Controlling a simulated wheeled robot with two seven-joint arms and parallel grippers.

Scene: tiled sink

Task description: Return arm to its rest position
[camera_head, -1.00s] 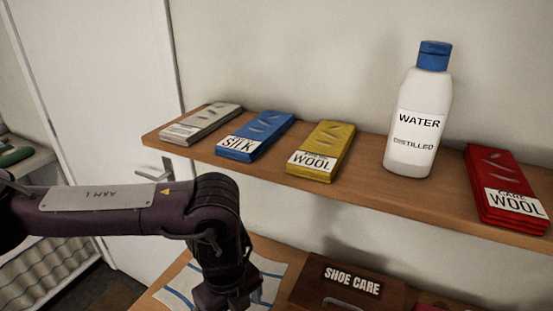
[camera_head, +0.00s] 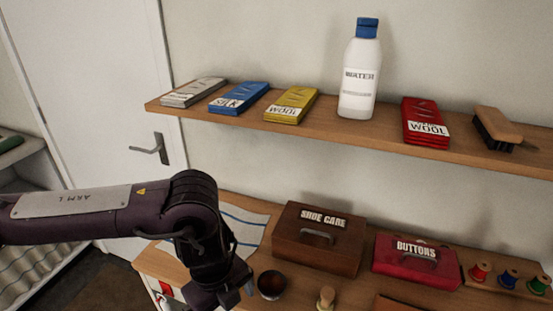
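My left arm (camera_head: 160,210), labelled ARM L, comes in from the left and bends downward at its elbow. Its lower end and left gripper (camera_head: 222,298) are over the left front part of the wooden table, left of a small dark bowl (camera_head: 271,284). The gripper is cut off by the bottom edge, so its fingers cannot be made out clearly. I see nothing clearly held in it. My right arm and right gripper are not in view.
A wall shelf (camera_head: 270,124) holds several packets, a water bottle (camera_head: 359,75) and a brush (camera_head: 497,128). Below, the table bears a striped cloth (camera_head: 246,228), a SHOE CARE box (camera_head: 318,240), a red BUTTONS box (camera_head: 415,262) and thread spools (camera_head: 508,278). A door (camera_head: 110,70) stands left.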

